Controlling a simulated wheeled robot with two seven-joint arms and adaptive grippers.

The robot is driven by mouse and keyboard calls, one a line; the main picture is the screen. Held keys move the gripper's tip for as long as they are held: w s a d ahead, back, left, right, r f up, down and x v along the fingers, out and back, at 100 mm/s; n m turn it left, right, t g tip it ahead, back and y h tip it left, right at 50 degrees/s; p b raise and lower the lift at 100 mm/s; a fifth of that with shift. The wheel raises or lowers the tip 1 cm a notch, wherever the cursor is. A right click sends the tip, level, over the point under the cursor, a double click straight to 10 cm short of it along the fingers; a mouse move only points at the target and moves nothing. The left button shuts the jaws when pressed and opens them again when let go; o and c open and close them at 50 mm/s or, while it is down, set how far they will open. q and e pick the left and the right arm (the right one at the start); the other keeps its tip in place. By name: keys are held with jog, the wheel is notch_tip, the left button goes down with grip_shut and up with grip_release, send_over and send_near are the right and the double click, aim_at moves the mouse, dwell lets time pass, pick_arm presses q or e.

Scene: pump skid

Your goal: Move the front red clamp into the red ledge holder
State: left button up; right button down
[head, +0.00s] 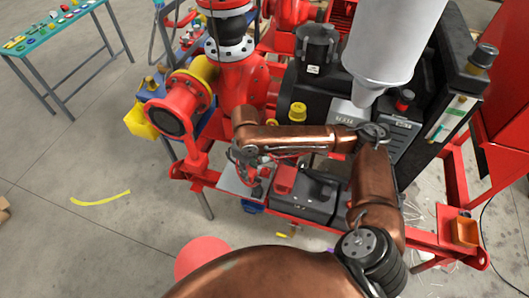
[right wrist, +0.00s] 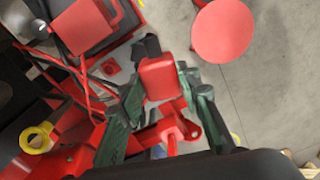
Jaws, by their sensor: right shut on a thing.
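My right gripper (head: 250,170) is over the small plate at the front of the skid. In the right wrist view, its green fingers (right wrist: 161,88) are shut on a red clamp (right wrist: 160,77) with a block-like body and dark parts at its far end. In the head view the held clamp is mostly hidden by the gripper. Another red piece (head: 285,178) with a loop sits on the dark grey box right of the gripper; it also shows in the right wrist view (right wrist: 84,26). I cannot tell which part is the red ledge holder. My left gripper is out of view.
The red skid frame (head: 455,190) carries an orange open box (head: 465,230) at right. A red round top (head: 203,258) stands in front on the floor. A red pump with a yellow ring (head: 202,72) is left of the black unit. The left floor is mostly clear.

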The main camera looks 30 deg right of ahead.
pick_arm(q)
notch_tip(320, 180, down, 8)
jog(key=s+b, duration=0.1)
jog(key=b, duration=0.6)
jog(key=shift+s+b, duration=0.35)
pick_arm(e)
jog(key=w+d+f+n, duration=0.6)
jog(key=d+f, duration=0.1)
jog(key=f, duration=0.2)
jog(key=w+d+f+n, duration=0.5)
jog(key=d+f+n, duration=0.1)
jog(key=f, duration=0.4)
jog(key=shift+w+d, duration=0.4)
jog(key=shift+d, duration=0.1)
pick_arm(q)
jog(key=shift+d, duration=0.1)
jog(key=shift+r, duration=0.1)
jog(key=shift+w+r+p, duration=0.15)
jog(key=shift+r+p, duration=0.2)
jog(key=shift+p, duration=0.15)
pick_arm(e)
jog(key=shift+r, duration=0.1)
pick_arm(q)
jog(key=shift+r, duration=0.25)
